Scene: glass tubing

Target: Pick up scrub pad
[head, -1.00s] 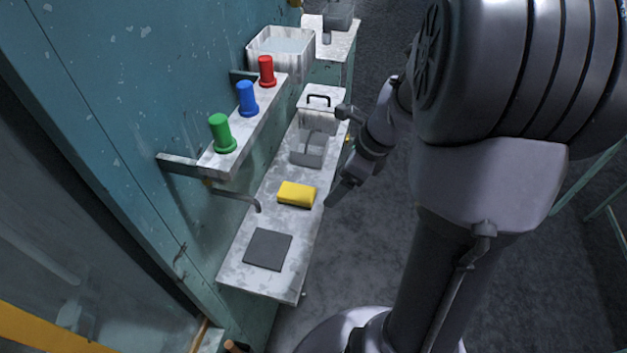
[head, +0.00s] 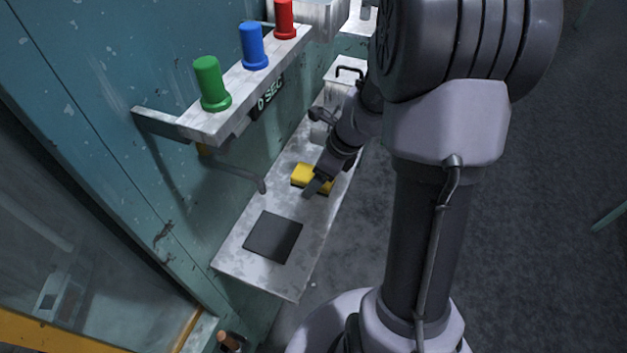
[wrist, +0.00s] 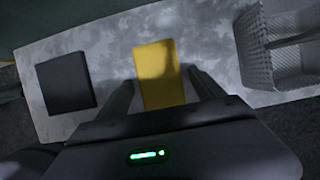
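The scrub pad is a yellow block with a dark underside (head: 304,175) on the narrow bench, partly hidden by my gripper in the head view. In the wrist view the yellow pad (wrist: 159,72) lies between and beyond my two fingers. My gripper (head: 316,188) is over the bench at the pad; in the wrist view the gripper (wrist: 162,92) has its fingers apart, one on each side of the pad's near part. I cannot tell whether the fingers touch it.
A dark flat square (head: 273,236) lies on the bench (head: 300,270) nearer me. A wire basket (wrist: 290,45) stands right of the pad in the wrist view. A shelf (head: 215,125) with green, blue and red cylinders and a bent spout (head: 243,178) overhang the bench's left side.

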